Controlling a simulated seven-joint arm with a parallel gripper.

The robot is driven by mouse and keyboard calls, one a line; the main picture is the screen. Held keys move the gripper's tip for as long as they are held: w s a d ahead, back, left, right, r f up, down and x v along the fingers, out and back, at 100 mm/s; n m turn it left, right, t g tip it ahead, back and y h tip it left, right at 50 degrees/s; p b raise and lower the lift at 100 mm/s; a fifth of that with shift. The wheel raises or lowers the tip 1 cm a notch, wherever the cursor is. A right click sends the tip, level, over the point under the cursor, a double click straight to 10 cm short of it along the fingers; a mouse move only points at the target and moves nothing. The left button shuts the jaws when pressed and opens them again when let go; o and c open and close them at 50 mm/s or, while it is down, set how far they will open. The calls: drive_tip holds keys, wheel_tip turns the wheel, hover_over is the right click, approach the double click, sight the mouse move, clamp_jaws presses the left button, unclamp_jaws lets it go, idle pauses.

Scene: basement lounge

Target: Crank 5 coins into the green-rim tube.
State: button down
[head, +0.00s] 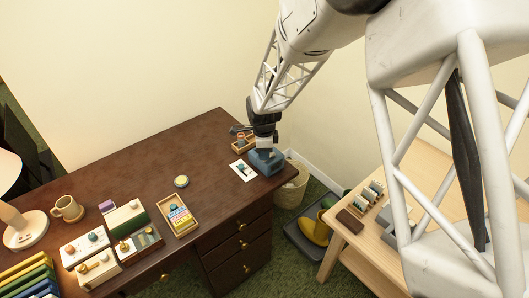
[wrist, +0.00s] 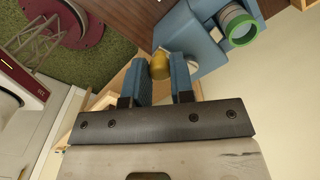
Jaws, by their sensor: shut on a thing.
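A blue dispenser box (head: 270,163) stands at the right end of the dark desk. In the wrist view the blue box (wrist: 187,35) has a tube with a green rim (wrist: 242,28) on its side. My gripper (head: 265,147) is down at the top of the box. In the wrist view its blue fingers (wrist: 161,72) are closed around a brass-yellow knob (wrist: 160,64) beside the box. A pale round part shows just right of the knob, partly hidden by a finger. I cannot make out any coins or see into the tube.
A white card with dark marks (head: 242,171) lies left of the box. A wooden tray (head: 242,144) is behind it. A waste bin (head: 291,187) stands below the desk edge.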

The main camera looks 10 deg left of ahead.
drive_tip(key=c, duration=1)
unclamp_jaws()
drive_tip(key=shift+r, duration=3.95)
